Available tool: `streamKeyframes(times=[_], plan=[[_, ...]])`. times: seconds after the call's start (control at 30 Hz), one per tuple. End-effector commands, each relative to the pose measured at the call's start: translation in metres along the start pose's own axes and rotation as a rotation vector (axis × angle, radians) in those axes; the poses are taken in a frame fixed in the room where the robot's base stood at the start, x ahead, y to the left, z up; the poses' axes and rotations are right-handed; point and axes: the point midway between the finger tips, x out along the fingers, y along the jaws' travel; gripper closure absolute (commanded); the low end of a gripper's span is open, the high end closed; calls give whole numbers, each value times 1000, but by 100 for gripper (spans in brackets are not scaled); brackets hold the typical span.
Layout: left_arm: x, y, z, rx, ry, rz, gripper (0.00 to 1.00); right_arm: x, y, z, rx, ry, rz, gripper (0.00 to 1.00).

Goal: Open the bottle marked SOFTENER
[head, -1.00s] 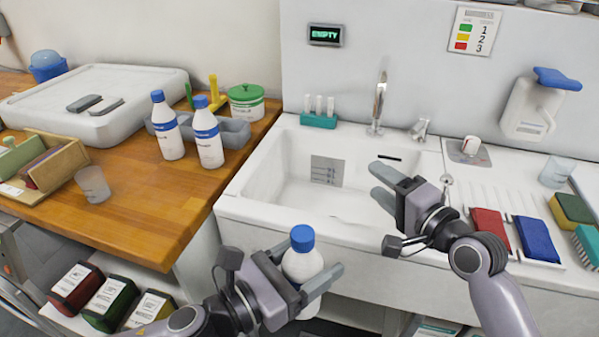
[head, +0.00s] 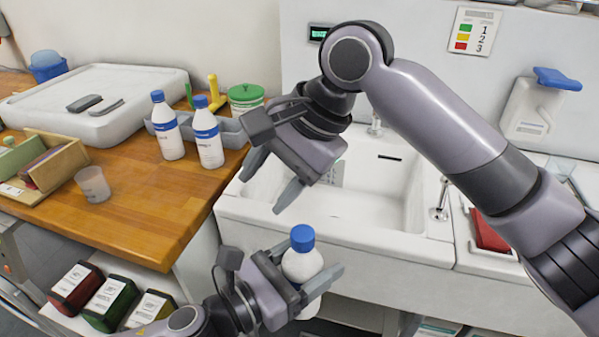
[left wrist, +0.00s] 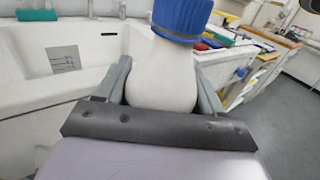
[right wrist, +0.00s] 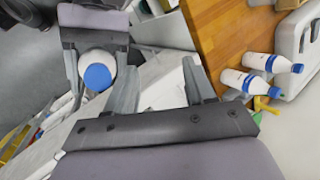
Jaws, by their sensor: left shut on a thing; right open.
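A white bottle with a blue cap (head: 302,262) stands upright in my left gripper (head: 310,268), in front of the sink. My left gripper is shut on its body. It also shows in the left wrist view (left wrist: 165,75), cap (left wrist: 182,16) in place, and from above in the right wrist view (right wrist: 97,77). Its label is hidden, so I cannot read any marking. My right gripper (head: 260,194) is open and empty, above and left of the cap, fingers pointing down. Two similar bottles with blue caps (head: 167,125) (head: 207,135) stand on the wooden counter.
The white sink (head: 380,220) lies behind the grippers. On the wooden counter (head: 150,215) are a clear cup (head: 93,184), a grey tray (head: 232,130), a green-lidded tub (head: 245,98) and a wooden box (head: 50,165). Dark labelled containers (head: 112,303) sit below. My right arm hides part of the draining board.

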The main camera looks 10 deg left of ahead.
Motion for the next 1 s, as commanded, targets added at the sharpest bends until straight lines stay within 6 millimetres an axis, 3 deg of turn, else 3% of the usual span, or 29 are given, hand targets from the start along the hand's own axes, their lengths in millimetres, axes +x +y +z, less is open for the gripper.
streamKeyframes(times=[0.3, 0.53, 0.67, 1.0], plan=[[0, 0, 1, 1, -3, -1, 100, -40, 22, 18, 88, 168, 366, 46], [0, 0, 1, 1, -3, -1, 100, -53, 30, 22, 127, 231, 461, 46], [0, 0, 1, 1, -3, -1, 100, -44, 36, 19, 129, 235, 470, 46], [0, 0, 1, 0, -3, -1, 100, 0, 59, 9, 130, 233, 468, 46]])
